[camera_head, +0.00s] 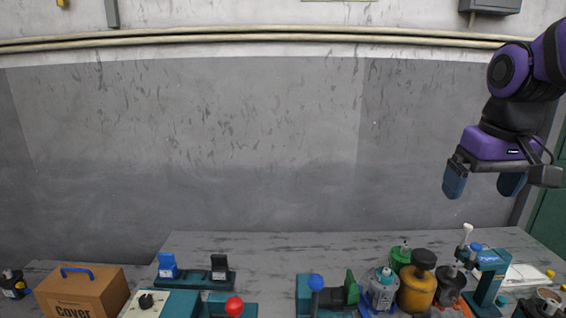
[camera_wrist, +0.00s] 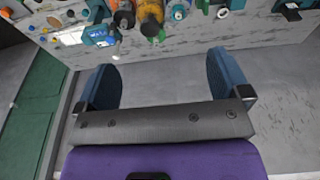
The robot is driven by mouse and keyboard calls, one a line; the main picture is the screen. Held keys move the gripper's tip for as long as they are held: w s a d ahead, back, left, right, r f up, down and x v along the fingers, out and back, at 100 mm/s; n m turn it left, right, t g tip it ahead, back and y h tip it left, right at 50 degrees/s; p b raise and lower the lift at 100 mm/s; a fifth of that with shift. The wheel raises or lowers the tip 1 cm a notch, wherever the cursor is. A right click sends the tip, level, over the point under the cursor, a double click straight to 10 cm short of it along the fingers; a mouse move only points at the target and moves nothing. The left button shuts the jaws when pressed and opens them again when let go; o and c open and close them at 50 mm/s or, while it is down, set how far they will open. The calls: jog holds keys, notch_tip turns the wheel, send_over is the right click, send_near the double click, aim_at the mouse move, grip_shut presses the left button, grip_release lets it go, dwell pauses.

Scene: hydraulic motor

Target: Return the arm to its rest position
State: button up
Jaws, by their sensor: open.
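My gripper (camera_head: 484,182) hangs at the upper right of the head view, on the purple and black arm. Its two blue fingertips point down and stand wide apart with nothing between them. It is well above the table, in front of the grey wall. In the wrist view my gripper (camera_wrist: 168,88) shows both blue fingers spread, with only bare floor or wall surface between them.
The grey table (camera_head: 270,255) runs along the bottom. At its right stand a yellow-brown bottle (camera_head: 417,288), a green container (camera_head: 400,257) and a teal stand (camera_head: 487,275). A cardboard box (camera_head: 82,292) is at left. The space around my gripper is clear.

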jog(key=s+a+t, duration=0.1)
jog(key=s+t, duration=0.2)
jog(key=s, duration=0.8)
jog(key=shift+s+a+f, duration=0.2)
jog(key=shift+s+a, duration=0.05)
jog(key=shift+s, duration=0.1)
